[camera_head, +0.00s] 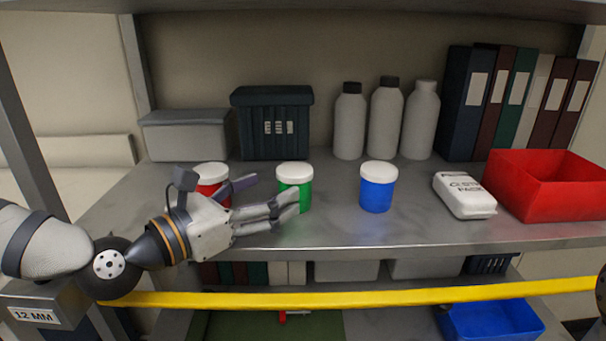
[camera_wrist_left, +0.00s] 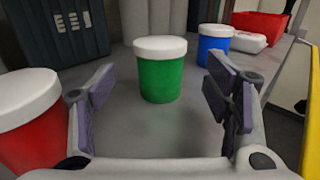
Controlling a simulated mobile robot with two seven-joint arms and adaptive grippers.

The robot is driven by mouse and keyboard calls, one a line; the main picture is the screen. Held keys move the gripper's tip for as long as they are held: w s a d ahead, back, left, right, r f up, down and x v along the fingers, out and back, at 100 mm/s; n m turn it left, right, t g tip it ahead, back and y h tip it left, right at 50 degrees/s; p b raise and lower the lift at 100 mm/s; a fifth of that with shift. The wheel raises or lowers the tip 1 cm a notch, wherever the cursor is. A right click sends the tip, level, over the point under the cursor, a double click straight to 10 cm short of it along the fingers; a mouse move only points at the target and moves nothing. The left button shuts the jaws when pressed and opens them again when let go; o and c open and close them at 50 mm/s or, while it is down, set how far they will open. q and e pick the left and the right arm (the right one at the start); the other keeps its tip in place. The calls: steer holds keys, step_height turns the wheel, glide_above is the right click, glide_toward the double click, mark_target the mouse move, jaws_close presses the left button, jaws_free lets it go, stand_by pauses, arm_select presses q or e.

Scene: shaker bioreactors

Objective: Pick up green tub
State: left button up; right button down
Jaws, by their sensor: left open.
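The green tub (camera_head: 304,197) with a white lid stands upright on the grey shelf, between a red tub (camera_head: 208,187) and a blue tub (camera_head: 377,194). My left gripper (camera_head: 270,197) reaches in from the left, and its fingers partly cover the red tub and the green tub's lower left side. In the left wrist view the green tub (camera_wrist_left: 160,76) stands ahead, between the directions of the two spread fingers (camera_wrist_left: 163,105). The fingers are open and empty, with a gap of shelf before the tub. My right gripper is not in view.
The red tub (camera_wrist_left: 30,120) is close beside the left finger in the wrist view. A white packet (camera_head: 464,195) and a red bin (camera_head: 548,190) are at right. Bottles, binders and boxes line the back. A yellow bar (camera_head: 350,299) crosses below the shelf edge.

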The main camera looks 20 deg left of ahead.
mark_target(282, 184)
arm_select(q)
steer(key=x, duration=0.5)
steer(key=shift+w+d+f, duration=0.1)
steer(key=shift+w+d, duration=0.15)
steer(key=shift+w, duration=0.05)
steer(key=shift+w+d, duration=0.15)
steer(key=shift+w, duration=0.2)
steer(key=c, duration=1.2)
